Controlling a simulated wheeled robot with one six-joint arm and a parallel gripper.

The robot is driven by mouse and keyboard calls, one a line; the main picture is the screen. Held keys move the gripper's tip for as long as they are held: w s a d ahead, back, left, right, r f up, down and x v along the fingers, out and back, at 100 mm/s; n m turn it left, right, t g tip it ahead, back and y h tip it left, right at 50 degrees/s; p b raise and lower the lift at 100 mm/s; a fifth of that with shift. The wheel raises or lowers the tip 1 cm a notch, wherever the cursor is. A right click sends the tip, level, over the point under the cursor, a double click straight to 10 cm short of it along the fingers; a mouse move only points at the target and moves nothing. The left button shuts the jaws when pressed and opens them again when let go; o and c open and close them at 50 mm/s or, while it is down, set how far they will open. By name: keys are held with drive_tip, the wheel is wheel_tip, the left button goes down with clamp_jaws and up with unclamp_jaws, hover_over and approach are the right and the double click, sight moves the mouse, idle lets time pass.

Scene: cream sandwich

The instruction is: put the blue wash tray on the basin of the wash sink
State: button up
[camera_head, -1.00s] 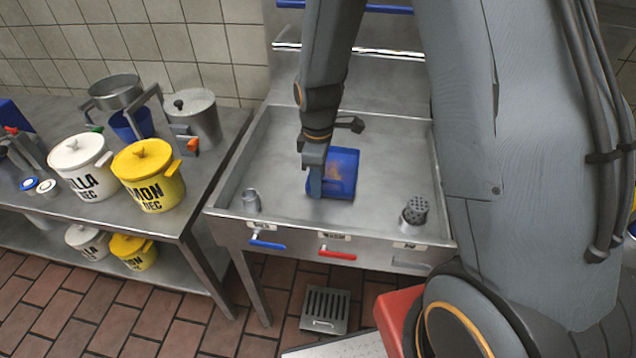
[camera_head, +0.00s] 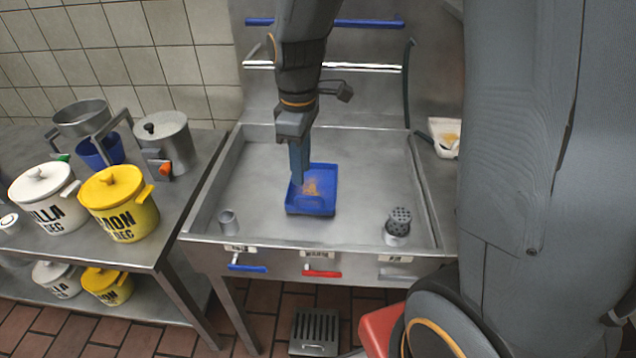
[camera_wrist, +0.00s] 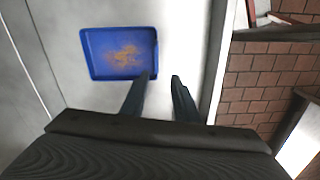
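The blue wash tray (camera_head: 322,205) lies in the basin (camera_head: 372,165) of the wash sink, face up, with an orange-brown stain on its floor. It also shows in the wrist view (camera_wrist: 96,66). My gripper (camera_head: 299,178) is over the tray's left side in the head view. In the wrist view, the two fingers of my gripper (camera_wrist: 163,76) stand apart with nothing between them. One fingertip overlaps the tray's near rim corner in that view; I cannot tell whether it touches.
A short metal cup (camera_head: 228,222) and a perforated metal drain piece (camera_head: 398,228) stand in the basin's front corners. A steel table at left holds a yellow pot (camera_head: 122,210), a white pot (camera_head: 47,195) and metal pots. A white container (camera_head: 445,138) is at right.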

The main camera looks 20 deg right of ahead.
drive_tip(key=s+d+f+m, duration=0.1)
drive_tip(key=s+d+m, duration=0.4)
drive_tip(key=s+m, duration=0.6)
drive_tip(key=shift+d+t, duration=0.15)
drive_tip(key=shift+t, duration=0.25)
drive_tip(key=shift+o, duration=0.4)
drive_tip(key=shift+f, duration=0.1)
